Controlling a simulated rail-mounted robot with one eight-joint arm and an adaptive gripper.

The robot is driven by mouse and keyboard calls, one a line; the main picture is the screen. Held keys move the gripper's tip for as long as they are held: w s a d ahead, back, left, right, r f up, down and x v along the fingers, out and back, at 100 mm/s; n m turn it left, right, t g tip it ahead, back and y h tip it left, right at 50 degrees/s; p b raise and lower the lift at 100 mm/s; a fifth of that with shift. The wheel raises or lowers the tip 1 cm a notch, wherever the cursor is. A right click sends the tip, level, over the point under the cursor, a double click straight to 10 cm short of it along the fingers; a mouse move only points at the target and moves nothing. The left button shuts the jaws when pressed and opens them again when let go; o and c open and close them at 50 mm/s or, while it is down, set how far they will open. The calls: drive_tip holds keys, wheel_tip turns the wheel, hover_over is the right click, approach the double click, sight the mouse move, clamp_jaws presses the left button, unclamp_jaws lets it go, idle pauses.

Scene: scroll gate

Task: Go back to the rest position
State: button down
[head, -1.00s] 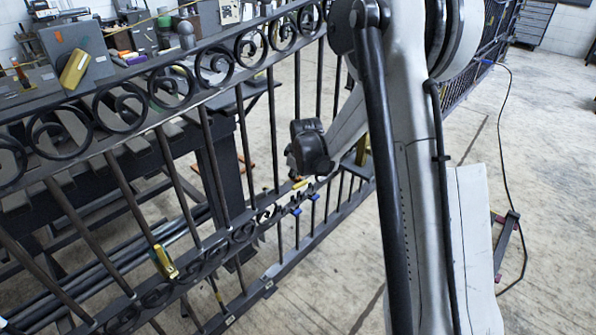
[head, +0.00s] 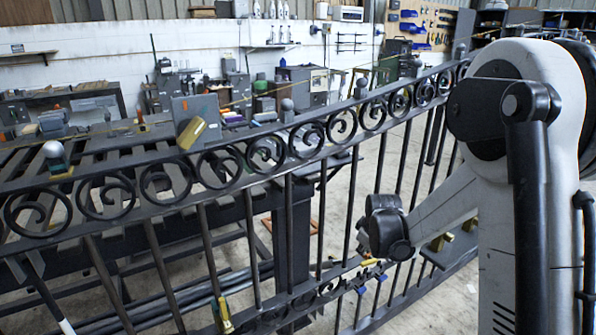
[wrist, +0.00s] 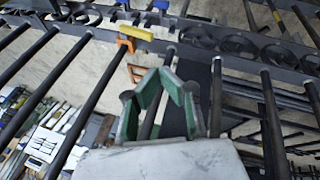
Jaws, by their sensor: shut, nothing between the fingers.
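My gripper (wrist: 160,105) shows in the wrist view with its green-lined fingers brought together at the tips. Nothing is held between them. The dark iron scroll gate (head: 290,220) runs diagonally across the head view, with a band of scrolls above upright bars. In the wrist view, gate bars (wrist: 217,95) and a scrolled rail lie beyond and around the fingers. Whether the fingers touch a bar cannot be told. In the head view, my arm is at the right and its dark wrist end is close to the bars; the fingers cannot be made out there.
A yellow clamp (head: 225,318) sits low on the gate. An orange clamp with a yellow handle (wrist: 135,33) is on the rail in the wrist view. A cluttered workbench (head: 100,155) stands behind the gate. Bare floor shows between the bars.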

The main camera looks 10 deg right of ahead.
drive_tip(key=s+a+r+m+p, duration=0.25)
drive_tip(key=s+r, duration=0.45)
drive_tip(key=r, duration=0.6)
drive_tip(key=s+a+r+m+p, duration=0.1)
drive_tip(key=s+a+r+p, duration=0.1)
drive_tip(key=s+r, duration=0.3)
drive_tip(key=s+a+r+m+t+p, duration=0.1)
drive_tip(key=s+r, duration=0.4)
drive_tip(key=s, duration=0.8)
drive_tip(key=s+a+r+m+t+p, duration=0.1)
drive_tip(key=s+a+r+m+p, duration=0.1)
drive_tip(key=s, duration=0.7)
wheel_tip(320, 180, up, 4)
drive_tip(key=shift+s+a+f+m+y+p, duration=0.2)
drive_tip(key=shift+a+m+y+p, duration=0.15)
drive_tip(key=shift+m+p, duration=0.6)
drive_tip(key=shift+w, duration=0.1)
